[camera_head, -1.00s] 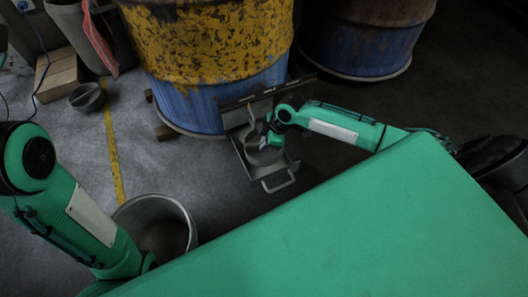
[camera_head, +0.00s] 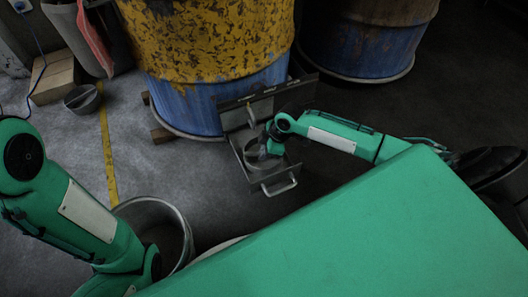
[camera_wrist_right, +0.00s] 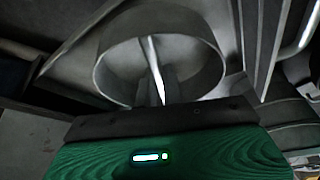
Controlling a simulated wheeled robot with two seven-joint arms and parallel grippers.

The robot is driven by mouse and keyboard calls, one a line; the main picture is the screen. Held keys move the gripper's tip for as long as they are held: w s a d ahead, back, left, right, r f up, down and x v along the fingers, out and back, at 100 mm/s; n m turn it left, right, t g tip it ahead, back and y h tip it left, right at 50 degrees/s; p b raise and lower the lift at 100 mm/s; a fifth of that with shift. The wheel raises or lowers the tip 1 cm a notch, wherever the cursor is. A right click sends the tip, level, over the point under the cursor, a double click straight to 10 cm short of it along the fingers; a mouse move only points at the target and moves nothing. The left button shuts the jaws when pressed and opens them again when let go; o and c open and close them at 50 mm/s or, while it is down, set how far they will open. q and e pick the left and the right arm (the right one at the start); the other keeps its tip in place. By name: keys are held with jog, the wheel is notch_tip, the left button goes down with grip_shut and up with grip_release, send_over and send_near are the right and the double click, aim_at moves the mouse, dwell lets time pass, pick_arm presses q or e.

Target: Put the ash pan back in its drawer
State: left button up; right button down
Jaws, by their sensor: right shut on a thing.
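The ash pan (camera_head: 291,161) is a round grey metal pan. It is at the open drawer (camera_head: 252,180) at the foot of the yellow and blue barrel; whether it rests on the drawer floor I cannot tell. The drawer's bar handle (camera_head: 281,187) faces outward. My right gripper (camera_head: 267,152) is shut on the pan. In the right wrist view the pan's round wall (camera_wrist_right: 208,72) shows, with the gripper's fingers (camera_wrist_right: 160,88) at its near rim and drawer walls around it. My left arm comes in at left; its gripper is hidden.
The barrel oven (camera_head: 205,60) stands behind the drawer, and a second barrel (camera_head: 355,45) stands to its right. A grey bucket (camera_head: 180,222) is beside my left arm. A bowl (camera_head: 82,99) and a cardboard box (camera_head: 52,80) lie at the left. The floor left of the drawer is clear.

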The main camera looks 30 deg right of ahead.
jog(key=c, duration=1.5)
grip_release()
